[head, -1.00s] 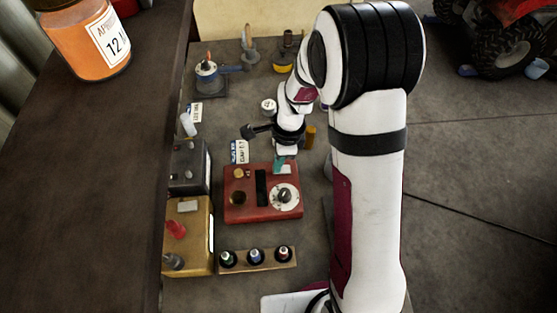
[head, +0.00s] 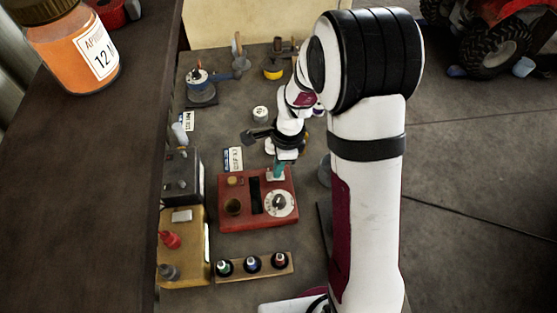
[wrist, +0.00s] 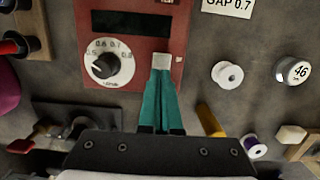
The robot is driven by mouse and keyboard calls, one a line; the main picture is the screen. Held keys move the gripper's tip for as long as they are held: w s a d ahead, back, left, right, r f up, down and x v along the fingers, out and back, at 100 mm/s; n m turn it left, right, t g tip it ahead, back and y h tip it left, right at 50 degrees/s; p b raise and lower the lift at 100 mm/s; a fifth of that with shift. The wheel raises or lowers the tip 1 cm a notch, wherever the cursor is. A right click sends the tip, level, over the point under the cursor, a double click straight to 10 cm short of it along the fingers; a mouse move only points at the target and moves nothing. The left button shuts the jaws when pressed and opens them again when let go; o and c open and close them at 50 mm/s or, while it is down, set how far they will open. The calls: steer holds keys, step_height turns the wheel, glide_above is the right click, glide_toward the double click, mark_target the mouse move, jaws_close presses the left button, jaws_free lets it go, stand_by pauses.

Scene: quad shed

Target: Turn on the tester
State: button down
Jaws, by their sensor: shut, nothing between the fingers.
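The tester is a red box (head: 235,221) on the bench, with a dark window (head: 255,197), a white dial with a dark knob (head: 279,203), a brass knob and a round brown well. It also shows in the wrist view (wrist: 181,22), with the dial (wrist: 108,65) left of my fingers. My gripper (head: 276,172) is shut and empty, its teal fingers pointing down at the tester's back right part. In the wrist view the fingertips (wrist: 161,68) meet a small pale square piece (wrist: 162,61) on the tester's face. I cannot tell whether they press it.
A rack with several small bottles (head: 254,266) stands in front of the tester. A tan box (head: 184,245) and a dark box (head: 181,180) stand left of it. A gap card (head: 233,159) lies behind it.

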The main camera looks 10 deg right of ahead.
step_height(320, 180, up, 14)
steer(key=d, duration=0.2)
steer(key=shift+f, duration=0.2)
steer(key=shift+w+a, duration=0.1)
steer(key=shift+a, duration=0.7)
steer(key=f, duration=0.4)
steer(key=a+f, duration=0.1)
steer(key=f, duration=0.4)
steer(key=a+f, duration=0.1)
steer(key=f, duration=0.3)
steer(key=shift+f, duration=0.4)
